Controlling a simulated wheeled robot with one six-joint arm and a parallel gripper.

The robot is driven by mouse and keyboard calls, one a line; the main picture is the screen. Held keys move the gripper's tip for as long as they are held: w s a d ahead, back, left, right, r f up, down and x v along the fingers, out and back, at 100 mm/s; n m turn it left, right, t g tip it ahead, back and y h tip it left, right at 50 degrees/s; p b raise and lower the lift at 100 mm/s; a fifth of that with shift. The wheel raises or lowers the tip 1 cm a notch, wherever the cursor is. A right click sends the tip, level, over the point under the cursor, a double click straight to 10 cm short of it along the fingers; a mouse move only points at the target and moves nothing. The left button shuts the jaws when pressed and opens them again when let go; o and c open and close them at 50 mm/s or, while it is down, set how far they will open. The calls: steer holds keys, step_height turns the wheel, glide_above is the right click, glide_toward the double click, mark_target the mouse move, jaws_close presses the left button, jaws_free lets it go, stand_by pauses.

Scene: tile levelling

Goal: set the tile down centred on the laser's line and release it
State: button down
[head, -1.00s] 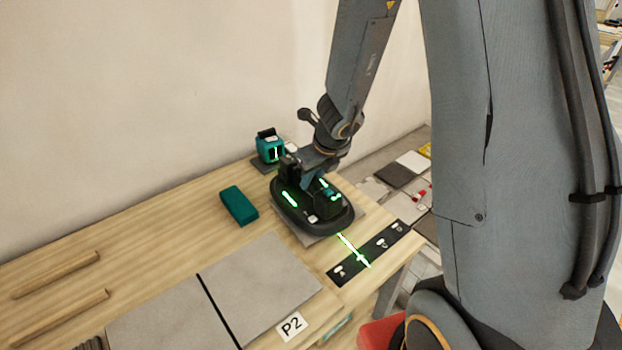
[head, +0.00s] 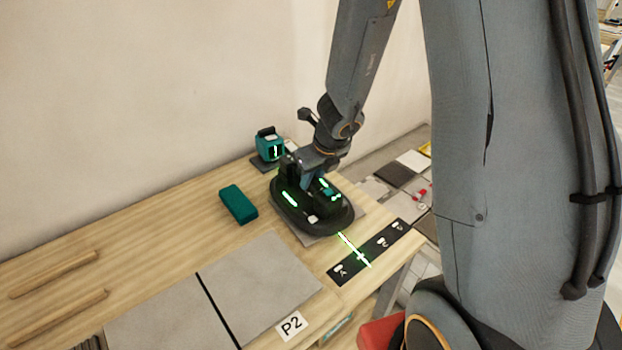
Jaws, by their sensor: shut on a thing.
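My gripper (head: 307,184) is shut on a black oval suction lifter (head: 290,214). Under the lifter is a grey tile (head: 359,210), mostly hidden by it; only thin edges show. The tile is at or close to the wooden bench top; I cannot tell whether it touches. The teal laser (head: 270,145) stands behind on a dark plate near the wall. Its green line (head: 350,244) shows on the lifter's top and again in front of it, running onto a black strip with letter marks (head: 345,271).
Two large grey tiles with a dark gap (head: 262,285) lie at front left, with a "P2" label (head: 291,326). A teal block (head: 238,204) lies left of the lifter. Two wooden sticks (head: 60,308) lie far left. The bench top (head: 150,225) between is clear.

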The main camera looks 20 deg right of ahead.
steer(key=shift+w+f, duration=0.1)
stand_by(0.4)
steer(key=c, duration=1.6)
jaws_free()
steer(key=shift+o, duration=0.4)
steer(key=shift+f, duration=0.1)
steer(key=shift+s, duration=0.2)
steer(key=shift+p+v, duration=2.3)
steer(key=shift+v, duration=1.6)
